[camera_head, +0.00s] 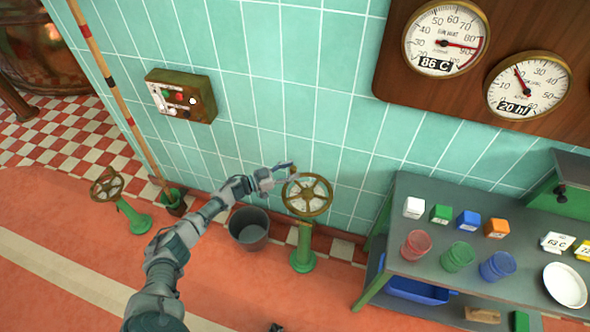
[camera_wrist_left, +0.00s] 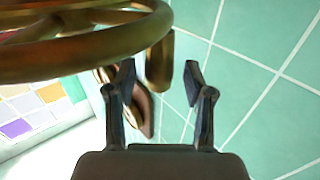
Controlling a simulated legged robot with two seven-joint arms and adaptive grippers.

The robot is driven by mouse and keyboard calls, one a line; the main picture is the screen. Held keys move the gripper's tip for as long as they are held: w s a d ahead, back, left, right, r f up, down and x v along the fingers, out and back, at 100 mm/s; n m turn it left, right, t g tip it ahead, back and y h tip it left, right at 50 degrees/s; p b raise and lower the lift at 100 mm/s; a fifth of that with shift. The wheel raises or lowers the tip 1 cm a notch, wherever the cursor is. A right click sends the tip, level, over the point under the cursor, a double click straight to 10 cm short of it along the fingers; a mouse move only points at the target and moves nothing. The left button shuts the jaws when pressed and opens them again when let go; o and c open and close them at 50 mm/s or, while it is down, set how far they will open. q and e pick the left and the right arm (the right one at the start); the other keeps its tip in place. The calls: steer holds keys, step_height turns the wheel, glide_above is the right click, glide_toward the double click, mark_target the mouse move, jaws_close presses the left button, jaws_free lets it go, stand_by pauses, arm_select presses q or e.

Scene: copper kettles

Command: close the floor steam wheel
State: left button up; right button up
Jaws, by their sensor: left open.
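A brass floor wheel (camera_head: 324,207) with several spokes stands on a green pedestal (camera_head: 303,247) near the tiled wall. A second brass wheel (camera_head: 96,193) on a green post (camera_head: 136,218) stands further left. My left gripper (camera_head: 290,172) is at the upper left rim of the nearer wheel. In the left wrist view my left gripper (camera_wrist_left: 158,88) is open. The brass rim (camera_wrist_left: 80,52) crosses the upper left there, and an upright brass piece (camera_wrist_left: 160,62) shows between the fingertips. I cannot tell whether the fingers touch it.
A grey bucket (camera_head: 249,229) stands on the floor left of the pedestal. A grey table (camera_head: 400,255) with coloured cups and blocks is at the right. A switch box (camera_head: 181,95) and two gauges (camera_head: 445,38) hang on the wall. The red floor at front left is clear.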

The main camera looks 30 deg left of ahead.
arm_select(q)
steer(key=v, duration=1)
